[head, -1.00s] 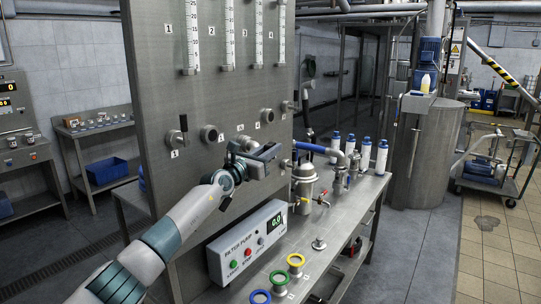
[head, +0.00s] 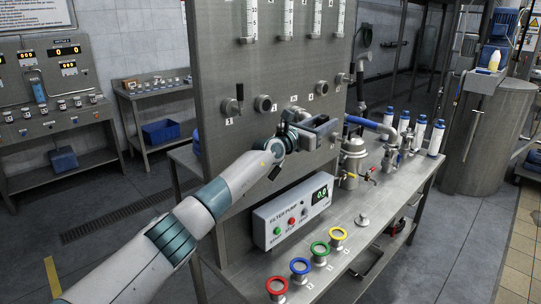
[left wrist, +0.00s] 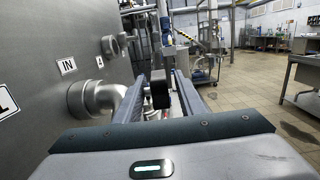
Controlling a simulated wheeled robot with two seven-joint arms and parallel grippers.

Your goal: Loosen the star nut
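My left gripper (head: 326,127) is at the front of the upright steel panel (head: 221,68), below its row of knobs and ports. In the left wrist view its two fingers (left wrist: 166,98) stand apart. A black knob-like part (left wrist: 159,90) shows between or just beyond the fingertips. It may be the star nut, but its shape is not clear, and I cannot tell whether a finger touches it. In the head view the gripper hides this spot. A curved steel pipe elbow (left wrist: 104,97) comes out of the panel left of the fingers. My right gripper is not in view.
The steel bench (head: 345,245) carries a filter pump box (head: 293,211), several coloured ring fittings (head: 300,266), a steel filter housing (head: 353,157) and white bottles (head: 437,138). A lever valve (head: 238,98) juts from the panel. Open floor lies right of the bench.

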